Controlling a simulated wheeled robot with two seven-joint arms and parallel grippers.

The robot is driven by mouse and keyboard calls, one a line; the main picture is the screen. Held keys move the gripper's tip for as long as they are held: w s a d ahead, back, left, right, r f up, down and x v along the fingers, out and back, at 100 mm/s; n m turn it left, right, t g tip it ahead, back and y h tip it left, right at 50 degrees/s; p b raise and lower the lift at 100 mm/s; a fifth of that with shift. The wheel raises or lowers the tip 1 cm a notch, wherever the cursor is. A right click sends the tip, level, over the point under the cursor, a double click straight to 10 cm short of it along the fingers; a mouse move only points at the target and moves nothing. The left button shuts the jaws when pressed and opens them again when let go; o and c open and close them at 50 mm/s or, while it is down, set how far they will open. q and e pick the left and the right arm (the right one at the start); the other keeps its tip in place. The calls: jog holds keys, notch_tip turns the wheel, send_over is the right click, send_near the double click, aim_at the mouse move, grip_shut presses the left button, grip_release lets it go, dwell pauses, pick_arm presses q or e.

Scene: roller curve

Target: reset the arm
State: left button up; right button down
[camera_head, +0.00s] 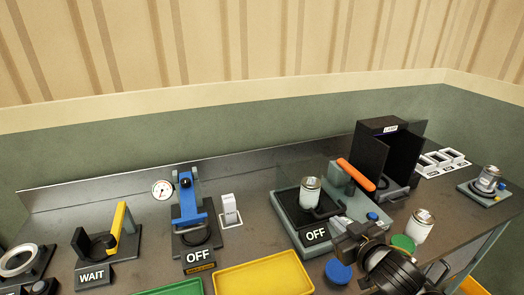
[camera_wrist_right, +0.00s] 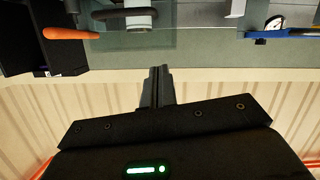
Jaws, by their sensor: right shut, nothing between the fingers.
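My right gripper (camera_head: 346,238) is at the lower right of the head view, in front of the station with the orange handle. In the right wrist view its two fingers (camera_wrist_right: 157,75) are together with nothing between them. My left gripper is not in view. The workbench (camera_head: 262,222) runs across the head view, partly hidden by my right arm at lower right.
A metal can (camera_head: 310,190) stands on a station with an orange handle (camera_head: 356,174) and an OFF sign. A second can (camera_head: 419,226) stands right of my gripper. A yellow tray (camera_head: 262,278), blue clamp (camera_head: 188,203) and black box (camera_head: 370,160) are around. The wall closes off the back.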

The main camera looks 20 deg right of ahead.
jog(key=s+a+f+g, duration=0.4)
jog(key=s+f+g, duration=0.2)
jog(key=s+f, duration=0.5)
jog(key=s+a+f+g, duration=0.4)
jog(key=s+f+g, duration=0.1)
jog(key=s+f, duration=0.7)
notch_tip(320, 180, down, 30)
jog(key=s+g+b, duration=0.1)
jog(key=g+b, duration=0.1)
jog(key=b, duration=0.1)
jog(key=s+d+f+b, duration=0.2)
jog(key=s+d+f, duration=0.1)
jog(key=s+f, duration=1.3)
jog(key=shift+s+d+f+g, duration=0.2)
jog(key=shift+f+g, duration=0.2)
jog(key=shift+f, duration=0.15)
